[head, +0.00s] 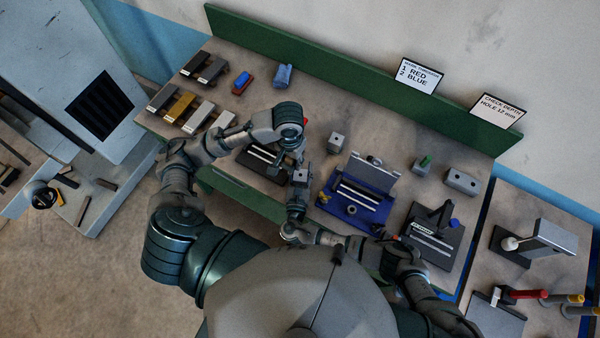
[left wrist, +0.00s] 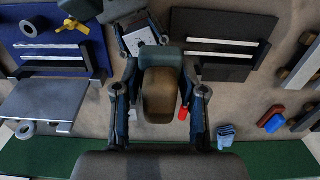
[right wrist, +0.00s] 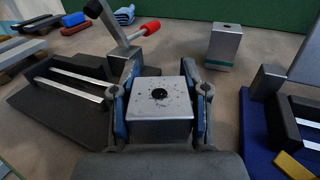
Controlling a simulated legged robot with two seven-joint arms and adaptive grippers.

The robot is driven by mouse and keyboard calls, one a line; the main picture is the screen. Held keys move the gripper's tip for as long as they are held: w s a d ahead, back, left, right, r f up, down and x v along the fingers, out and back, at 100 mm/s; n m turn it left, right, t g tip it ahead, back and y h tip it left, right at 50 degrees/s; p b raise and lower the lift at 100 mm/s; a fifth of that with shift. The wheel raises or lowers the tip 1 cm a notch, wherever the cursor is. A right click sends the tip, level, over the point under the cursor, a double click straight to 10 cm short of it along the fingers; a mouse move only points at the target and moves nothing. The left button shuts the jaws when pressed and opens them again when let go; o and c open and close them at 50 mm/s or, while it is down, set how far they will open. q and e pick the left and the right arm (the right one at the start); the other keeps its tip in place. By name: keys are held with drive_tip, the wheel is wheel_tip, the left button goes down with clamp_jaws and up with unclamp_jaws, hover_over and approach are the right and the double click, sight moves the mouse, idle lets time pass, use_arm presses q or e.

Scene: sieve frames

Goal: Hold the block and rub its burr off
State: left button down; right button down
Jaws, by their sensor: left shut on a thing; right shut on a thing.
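The grey metal block (right wrist: 160,105) has a dark hole and dark specks on its top face. My right gripper (right wrist: 160,92) is shut on it, one finger on each side; the block also shows in the left wrist view (left wrist: 146,38). My left gripper (left wrist: 160,92) is shut on a brown piece with a dark green end (left wrist: 160,97). In the head view my left gripper (head: 289,151) is just beyond the block, partly hidden by its own wrist. I cannot tell whether the brown piece touches the block.
A black fixture with pale rails (right wrist: 55,95) and a red-handled lever (right wrist: 151,27) lie close by. A blue fixture (head: 350,210) stands to the right. Another grey block (head: 336,143) stands behind. Several bars (head: 182,106) lie at the left, and the green back wall (head: 350,75) bounds the bench.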

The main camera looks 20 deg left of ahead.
sight(297, 173)
use_arm(q)
drive_tip(key=shift+w+d, duration=0.1)
drive_tip(key=shift+d, duration=0.6)
drive_tip(key=shift+w+f, duration=0.15)
drive_tip(key=shift+f, duration=1.3)
drive_tip(key=shift+w+f, duration=0.1)
drive_tip(key=shift+f, duration=1.35)
drive_tip(key=shift+f, duration=0.55)
